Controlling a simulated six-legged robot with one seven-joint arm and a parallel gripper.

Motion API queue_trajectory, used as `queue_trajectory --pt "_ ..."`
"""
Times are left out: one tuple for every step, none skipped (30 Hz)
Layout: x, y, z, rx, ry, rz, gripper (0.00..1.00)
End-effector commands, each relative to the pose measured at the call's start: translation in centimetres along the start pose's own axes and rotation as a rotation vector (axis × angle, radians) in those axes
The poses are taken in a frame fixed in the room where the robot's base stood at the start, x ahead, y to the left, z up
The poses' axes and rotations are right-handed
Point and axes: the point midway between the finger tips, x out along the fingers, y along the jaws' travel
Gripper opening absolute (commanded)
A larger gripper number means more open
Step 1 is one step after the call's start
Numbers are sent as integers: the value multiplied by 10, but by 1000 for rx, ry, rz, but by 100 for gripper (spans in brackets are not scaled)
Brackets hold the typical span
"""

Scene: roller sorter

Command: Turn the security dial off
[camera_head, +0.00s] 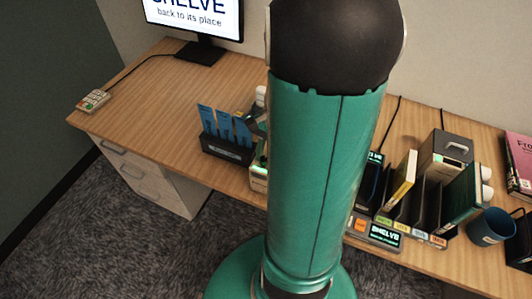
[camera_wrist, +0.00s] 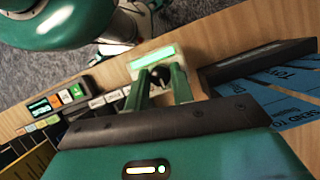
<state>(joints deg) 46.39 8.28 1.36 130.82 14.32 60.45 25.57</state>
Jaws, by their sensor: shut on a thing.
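The security dial (camera_wrist: 159,73) is a small black knob on a cream box (camera_wrist: 133,69) with a lit green display, in the wrist view. My gripper (camera_wrist: 163,78) has its two green fingers on either side of the knob and is shut on it. The display's text is too small to read. In the head view, a part of the cream box (camera_head: 259,180) shows at the desk's front edge. My large green arm hides the rest of it, and the dial cannot be made out there.
A black holder (camera_head: 226,151) with blue cards (camera_head: 225,125) stands close beside the box. The sorter with a "SHELVE" screen (camera_head: 384,235) and upright book slots stands to the right. A blue mug (camera_head: 490,227) is further right. The desk's left part (camera_head: 150,95) is mostly clear.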

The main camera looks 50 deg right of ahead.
Motion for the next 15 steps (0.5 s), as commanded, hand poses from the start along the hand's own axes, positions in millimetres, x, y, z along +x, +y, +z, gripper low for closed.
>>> queue_trajectory --pt "0 0 0 -8 0 4 1" --pt "0 0 0 -14 0 6 1" --pt "0 0 0 -25 0 10 1" --pt "0 0 0 -34 0 14 1" --pt "0 -1 0 -44 0 18 1" --pt "0 -1 0 -60 0 25 1" --pt "0 -1 0 -76 0 31 1" --pt "0 -1 0 -92 0 38 1" --pt "0 -1 0 -114 0 48 1" --pt "0 -2 0 -133 0 55 1" --pt "0 -2 0 -152 0 64 1" --pt "0 -2 0 -183 0 76 1" --pt "0 -2 0 -205 1 85 1" --pt "0 -2 0 -228 1 95 1" --pt "0 -2 0 -260 1 108 1"
